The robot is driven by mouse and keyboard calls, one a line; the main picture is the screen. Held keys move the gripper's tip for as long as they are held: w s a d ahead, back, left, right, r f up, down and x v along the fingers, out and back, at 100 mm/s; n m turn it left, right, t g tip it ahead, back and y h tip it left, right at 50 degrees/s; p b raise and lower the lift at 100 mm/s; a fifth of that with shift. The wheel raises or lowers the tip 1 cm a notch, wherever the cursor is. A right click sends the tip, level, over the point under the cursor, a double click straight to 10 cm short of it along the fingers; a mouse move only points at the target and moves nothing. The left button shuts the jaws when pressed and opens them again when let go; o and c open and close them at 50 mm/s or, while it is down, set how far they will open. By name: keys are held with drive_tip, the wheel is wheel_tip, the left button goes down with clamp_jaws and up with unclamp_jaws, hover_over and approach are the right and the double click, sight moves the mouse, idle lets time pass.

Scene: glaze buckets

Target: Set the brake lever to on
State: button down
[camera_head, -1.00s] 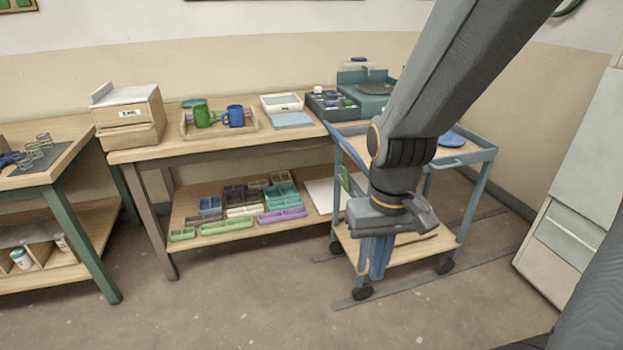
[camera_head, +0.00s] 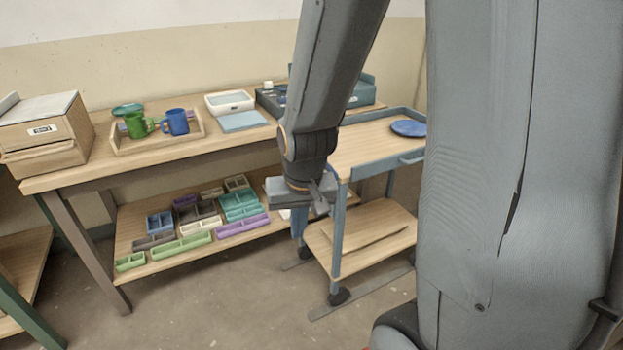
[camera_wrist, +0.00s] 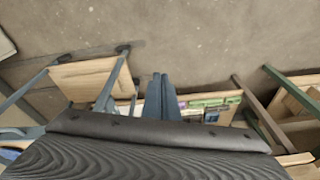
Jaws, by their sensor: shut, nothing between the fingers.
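The blue-grey cart (camera_head: 340,238) stands right of the workbench, with a wooden top and a lower wooden shelf. I cannot make out a brake lever in any current view; my arm hides part of the cart's left side. My gripper (camera_head: 299,230) points down at the cart's left side, its blue fingers together and empty. In the wrist view the fingers (camera_wrist: 160,96) show closed over the floor and shelf area, with the cart's lower shelf (camera_wrist: 85,78) to their left. I cannot tell whether the gripper touches the cart.
A blue plate (camera_head: 408,128) lies on the cart top. The workbench (camera_head: 75,177) carries a wooden tray (camera_head: 160,143) with green and blue mugs, and several coloured bins fill its lower shelf (camera_head: 130,230). Floor strips (camera_head: 360,295) run beneath the cart. Open floor (camera_head: 215,310) lies in front.

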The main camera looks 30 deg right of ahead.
drive_tip(key=w+d+f+m+t+h+b, duration=0.2)
drive_tip(key=w+d+f+m+t+b, duration=0.3)
drive_tip(key=w, duration=0.3)
drive_tip(key=w+d+f+m+t+h+b, duration=0.2)
drive_tip(key=w+d+f+m+t, duration=0.35)
drive_tip(key=w+d, duration=0.3)
drive_tip(key=w+d+f+m+t+h+b, duration=0.1)
drive_tip(key=w+d+f+m+t+b, duration=0.4)
drive_tip(key=w, duration=0.4)
drive_tip(key=x, duration=0.9)
drive_tip(key=shift+w+d+r+m, duration=0.2)
drive_tip(key=shift+d+r+m, duration=0.15)
drive_tip(key=shift+d, duration=0.15)
drive_tip(key=shift+h, duration=0.3)
